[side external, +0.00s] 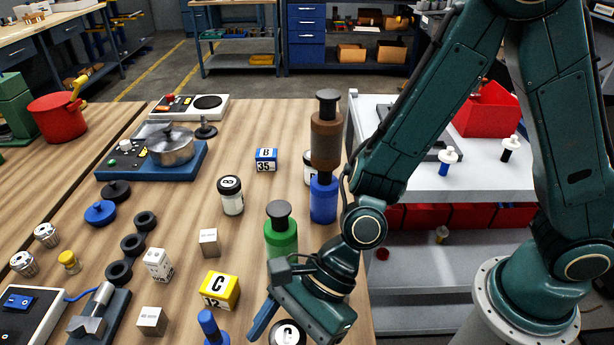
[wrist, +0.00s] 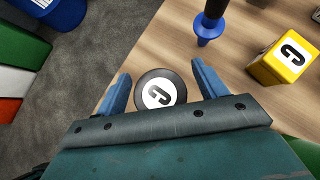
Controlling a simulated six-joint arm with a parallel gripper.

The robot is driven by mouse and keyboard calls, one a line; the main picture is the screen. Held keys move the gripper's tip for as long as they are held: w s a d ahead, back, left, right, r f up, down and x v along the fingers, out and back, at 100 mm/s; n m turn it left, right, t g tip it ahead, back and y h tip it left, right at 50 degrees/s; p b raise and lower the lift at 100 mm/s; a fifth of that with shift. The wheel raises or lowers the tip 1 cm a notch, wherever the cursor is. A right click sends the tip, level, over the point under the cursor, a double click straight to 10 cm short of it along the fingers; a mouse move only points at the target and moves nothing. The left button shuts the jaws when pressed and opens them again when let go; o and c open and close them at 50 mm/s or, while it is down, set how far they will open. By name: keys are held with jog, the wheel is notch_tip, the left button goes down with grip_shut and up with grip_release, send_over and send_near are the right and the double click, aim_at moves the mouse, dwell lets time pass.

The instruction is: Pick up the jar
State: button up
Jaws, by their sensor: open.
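A jar with a round black lid and a white disc marked C (wrist: 160,92) lies between my gripper's blue fingers in the wrist view. Its lid (side external: 287,333) shows at the bottom edge of the side view, its body hidden. My gripper (wrist: 160,80) is open, with a finger on each side of the lid and a visible gap to the right finger. Whether the left finger touches it is unclear. In the side view my gripper (side external: 282,326) points down at the table's near right edge. Another white jar with a black lid (side external: 231,195) stands upright mid-table.
A yellow C block (side external: 219,291) and a blue plunger-shaped piece (side external: 209,327) stand left of my gripper. A green bottle (side external: 281,235) and a blue-and-brown stack (side external: 325,160) stand behind it. The wooden table's (side external: 185,240) right edge is close.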

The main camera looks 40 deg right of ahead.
jog(key=shift+c, duration=0.4)
jog(key=c, duration=1)
jog(key=shift+r, duration=0.1)
notch_tip(320, 180, up, 20)
jog(key=shift+f, duration=0.1)
jog(key=shift+c, duration=0.2)
dwell(0.6)
